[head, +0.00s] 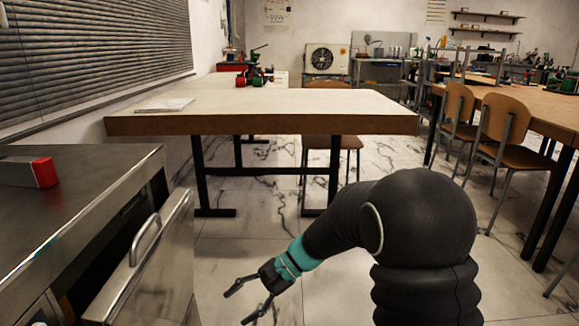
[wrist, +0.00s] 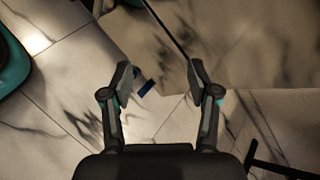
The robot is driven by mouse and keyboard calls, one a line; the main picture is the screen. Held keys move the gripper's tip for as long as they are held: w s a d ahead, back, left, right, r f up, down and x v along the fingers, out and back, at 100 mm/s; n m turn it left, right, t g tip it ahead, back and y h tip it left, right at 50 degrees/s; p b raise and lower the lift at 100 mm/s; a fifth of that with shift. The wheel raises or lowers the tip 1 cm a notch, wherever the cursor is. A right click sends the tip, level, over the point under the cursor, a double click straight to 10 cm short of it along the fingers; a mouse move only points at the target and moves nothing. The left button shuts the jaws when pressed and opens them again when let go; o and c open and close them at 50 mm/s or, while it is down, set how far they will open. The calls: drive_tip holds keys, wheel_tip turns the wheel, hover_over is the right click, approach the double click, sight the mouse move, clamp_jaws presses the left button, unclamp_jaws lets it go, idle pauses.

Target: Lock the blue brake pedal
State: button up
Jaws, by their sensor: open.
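My gripper (head: 238,307) hangs low over the floor in the head view, right of the metal cabinet, with its fingers apart and nothing between them. In the wrist view my gripper (wrist: 159,78) is open, pointing down at the marble floor. A small blue piece (wrist: 146,88), perhaps the blue brake pedal, shows between the fingertips, nearer the left one, beside a pale bit. It looks below the fingers and apart from them; its tilt cannot be told. I do not see the pedal in the head view.
The metal cabinet (head: 150,265) with a bar handle stands close left, a red-ended block (head: 44,172) on top. A wooden table (head: 260,105) stands ahead, chairs (head: 505,130) to the right. A dark straight edge (wrist: 168,28) crosses the wrist view. Marble floor (head: 240,260) lies open ahead.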

drive_tip(key=s+d+r+n+t+h+p, duration=0.1)
drive_tip(key=s+d+r+n+t+h, duration=0.1)
drive_tip(key=s+d+r, duration=0.3)
drive_tip(key=s+d+r+n+t+h+p, duration=0.2)
drive_tip(key=s+d+r+t+h, duration=0.2)
drive_tip(key=s+d, duration=0.3)
drive_tip(key=s+d+r+n+t+h+p, duration=0.1)
drive_tip(key=s+d+r, duration=0.5)
drive_tip(key=d, duration=0.8)
drive_tip(key=r+n+t+h, duration=0.1)
drive_tip(key=t+h, duration=0.1)
drive_tip(key=h, duration=0.1)
drive_tip(key=shift+s+d+t+h, duration=0.15)
drive_tip(key=shift+s+t+h, duration=0.1)
drive_tip(key=shift+t+h, duration=0.05)
drive_tip(key=shift+p, duration=0.3)
